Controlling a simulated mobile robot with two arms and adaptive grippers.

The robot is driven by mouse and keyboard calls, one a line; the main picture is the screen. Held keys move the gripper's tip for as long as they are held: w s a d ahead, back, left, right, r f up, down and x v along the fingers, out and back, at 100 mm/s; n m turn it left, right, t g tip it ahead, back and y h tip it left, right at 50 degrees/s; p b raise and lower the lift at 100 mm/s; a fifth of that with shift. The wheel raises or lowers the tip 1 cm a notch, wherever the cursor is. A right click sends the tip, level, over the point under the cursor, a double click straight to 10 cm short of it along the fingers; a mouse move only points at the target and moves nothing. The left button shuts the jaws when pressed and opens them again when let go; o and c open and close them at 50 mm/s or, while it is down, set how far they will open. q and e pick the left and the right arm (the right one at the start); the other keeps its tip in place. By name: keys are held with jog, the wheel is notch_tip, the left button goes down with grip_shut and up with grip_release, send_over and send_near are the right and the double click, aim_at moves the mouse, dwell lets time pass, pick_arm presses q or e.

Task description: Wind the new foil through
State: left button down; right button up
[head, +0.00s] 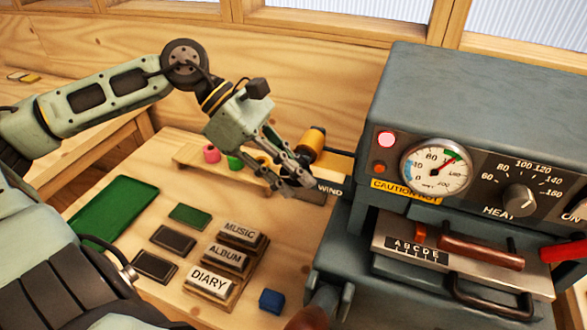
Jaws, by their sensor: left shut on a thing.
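My left gripper (304,182) reaches down at the left side of the grey foil machine (470,85). Its fingers are shut on a small part beside the WIND label (330,188); the fingers hide most of that part, so its shape is unclear. A gold-orange foil roll (312,141) sits on a dark spindle at the machine's side, just above the fingertips. My right gripper is out of view.
MUSIC (240,231), ALBUM (226,257) and DIARY (210,281) blocks lie on the table near a small blue block (271,301). A green mat (115,208) lies at left. The machine has a dial (437,168) and a CAUTION HOT label (406,190).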

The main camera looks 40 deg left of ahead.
pick_arm(q)
jog(key=y, duration=0.2)
jog(key=shift+g+y, duration=0.3)
jog(key=shift+g, duration=0.1)
jog(key=y+b, duration=0.2)
jog(key=y, duration=0.1)
jog(key=shift+g, duration=0.3)
jog(key=shift+y, duration=0.5)
jog(key=shift+b, duration=0.3)
jog(key=c, duration=1.6)
grip_release()
jog(key=shift+d, duration=0.1)
jog(key=shift+r, duration=0.1)
